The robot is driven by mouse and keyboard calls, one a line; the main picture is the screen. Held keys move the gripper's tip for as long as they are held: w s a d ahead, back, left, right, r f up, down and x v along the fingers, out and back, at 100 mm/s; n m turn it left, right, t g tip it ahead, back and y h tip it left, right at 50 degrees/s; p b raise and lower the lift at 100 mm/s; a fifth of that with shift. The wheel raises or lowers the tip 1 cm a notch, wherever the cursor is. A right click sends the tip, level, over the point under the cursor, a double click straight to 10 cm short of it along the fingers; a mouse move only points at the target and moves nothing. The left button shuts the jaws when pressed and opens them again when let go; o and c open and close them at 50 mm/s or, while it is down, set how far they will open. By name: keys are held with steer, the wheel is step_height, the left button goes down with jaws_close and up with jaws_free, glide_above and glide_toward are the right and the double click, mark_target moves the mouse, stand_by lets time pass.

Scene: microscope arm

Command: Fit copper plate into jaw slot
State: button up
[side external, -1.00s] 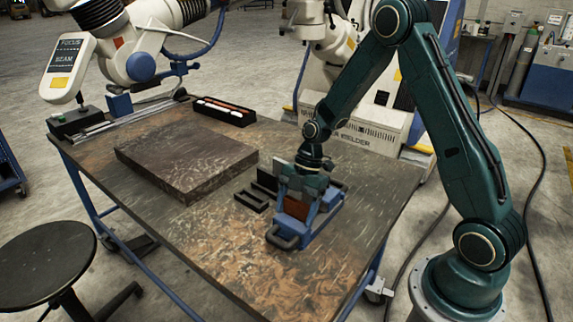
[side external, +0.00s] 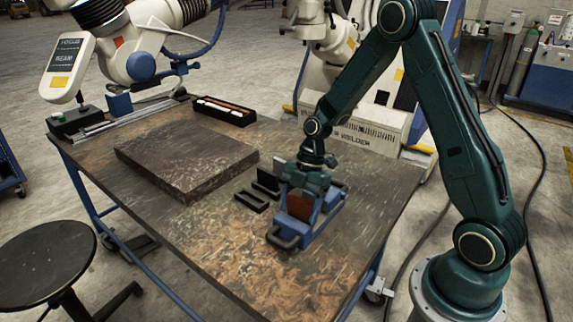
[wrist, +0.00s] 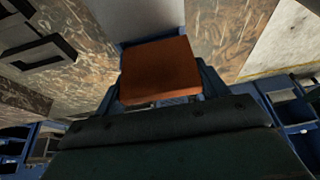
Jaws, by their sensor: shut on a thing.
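The copper plate (side external: 299,207) is a reddish-brown square. It stands upright at the blue vise (side external: 322,222) on the table in the side view, and it also shows in the wrist view (wrist: 160,70). My gripper (side external: 305,187) is over the vise, pointing down, shut on the copper plate at its upper part. The plate's lower edge is close to the vise jaws. I cannot tell whether it is inside the slot, as the gripper and vise body hide the slot.
A black slotted rack (side external: 252,199) stands just left of the vise. A large dark slab (side external: 187,157) lies further left, with a black tray of rods (side external: 224,112) behind it. The front of the table (side external: 225,255) is clear.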

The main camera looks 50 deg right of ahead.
mark_target(295, 198)
steer(key=r, duration=0.3)
steer(key=w+r, duration=0.1)
steer(key=r, duration=0.5)
steer(key=shift+w+r, duration=0.15)
steer(key=shift+w+d, duration=0.7)
steer(key=shift+w, duration=8.1)
steer(key=shift+f, duration=6.5)
steer(key=shift+f, duration=0.1)
steer(key=o, duration=1.5)
steer(key=shift+f, duration=0.15)
steer(key=v, duration=1.2)
steer(key=shift+s, duration=0.2)
